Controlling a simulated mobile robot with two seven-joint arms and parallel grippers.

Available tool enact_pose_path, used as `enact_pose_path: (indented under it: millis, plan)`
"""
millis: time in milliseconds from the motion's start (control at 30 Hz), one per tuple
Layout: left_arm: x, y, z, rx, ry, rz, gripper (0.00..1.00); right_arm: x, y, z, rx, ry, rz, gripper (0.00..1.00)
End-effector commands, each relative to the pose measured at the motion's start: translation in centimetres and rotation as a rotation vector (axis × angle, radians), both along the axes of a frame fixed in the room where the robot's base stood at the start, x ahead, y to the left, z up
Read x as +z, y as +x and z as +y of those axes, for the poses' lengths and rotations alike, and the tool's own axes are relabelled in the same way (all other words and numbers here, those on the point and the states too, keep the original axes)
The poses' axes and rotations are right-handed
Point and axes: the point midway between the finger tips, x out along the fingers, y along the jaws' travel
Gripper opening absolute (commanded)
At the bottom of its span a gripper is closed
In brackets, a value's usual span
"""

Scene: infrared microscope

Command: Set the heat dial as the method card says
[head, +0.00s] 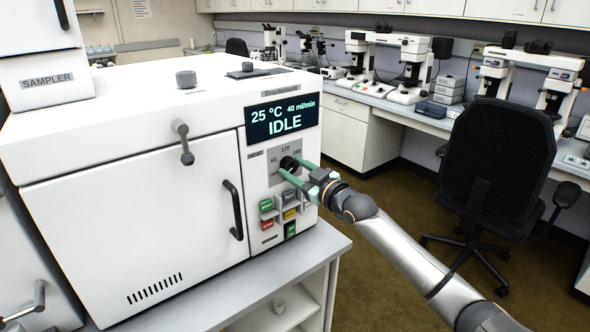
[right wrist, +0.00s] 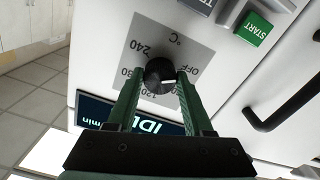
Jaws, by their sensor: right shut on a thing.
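The heat dial (head: 289,163) is a black knob on a grey scale plate on the front of the white oven. In the right wrist view the dial (right wrist: 160,73) sits on its scale plate (right wrist: 165,42), with OFF, 120, 180 and 240 legible, upside down. My right gripper (head: 291,169) has its green fingers closed on both sides of the knob. The fingers also show in the right wrist view (right wrist: 160,84). I cannot tell exactly where the dial points. The display (head: 284,120) reads 25 °C, 40 ml/min, IDLE. My left gripper is not in view.
Green, red, yellow and grey buttons (head: 290,213) sit just below the dial. The oven door has a black handle (head: 232,210). A sheet of paper (head: 141,8) hangs on the back wall, unreadable. A black chair (head: 497,155) stands on the right floor.

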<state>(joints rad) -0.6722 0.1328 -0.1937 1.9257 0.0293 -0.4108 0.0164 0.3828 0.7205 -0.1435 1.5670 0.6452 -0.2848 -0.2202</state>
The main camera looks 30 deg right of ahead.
Motion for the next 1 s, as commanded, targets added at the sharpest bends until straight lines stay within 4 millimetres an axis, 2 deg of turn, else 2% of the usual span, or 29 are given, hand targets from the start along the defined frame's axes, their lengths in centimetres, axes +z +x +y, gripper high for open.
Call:
enact_pose_path:
  millis: [33, 267, 667, 1000]
  plan:
    - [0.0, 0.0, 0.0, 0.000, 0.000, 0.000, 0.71, 0.0, 0.0, 0.0, 0.000, 0.000, 0.000, 0.26]
    - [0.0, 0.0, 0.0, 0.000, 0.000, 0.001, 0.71, 0.0, 0.0, 0.0, 0.000, 0.000, 0.000, 0.01]
    - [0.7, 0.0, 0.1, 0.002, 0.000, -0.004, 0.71, 0.1, 0.0, 0.0, 0.000, 0.060, 0.005, 0.00]
    - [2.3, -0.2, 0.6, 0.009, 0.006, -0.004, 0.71, 0.2, 0.0, 0.0, 0.000, 0.309, 0.025, 0.00]
